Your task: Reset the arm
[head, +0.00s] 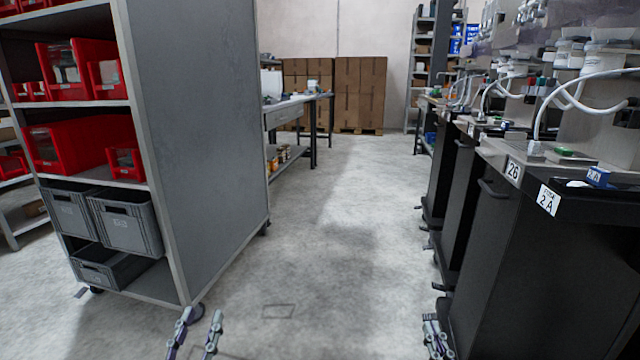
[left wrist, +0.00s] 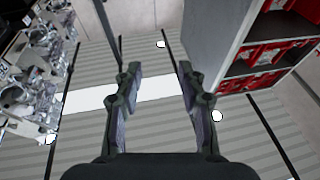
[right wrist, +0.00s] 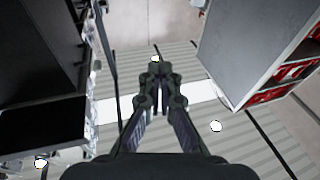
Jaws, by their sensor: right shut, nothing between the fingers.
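My left gripper (head: 198,330) shows at the bottom of the head view, left of the middle, pointing up with its two fingers apart. In the left wrist view (left wrist: 158,85) its fingers are wide apart with nothing between them. My right gripper (head: 434,335) shows at the bottom of the head view, beside the black cabinet. In the right wrist view (right wrist: 159,72) its fingertips meet and hold nothing. Neither gripper touches any object that I can see.
A grey shelf unit (head: 205,130) with red bins (head: 80,145) and grey crates (head: 125,222) stands at left. Black dispenser cabinets (head: 520,260) line the right. Between them the concrete floor (head: 330,230) is clear. A workbench (head: 290,108) and stacked cardboard boxes (head: 358,92) stand farther back.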

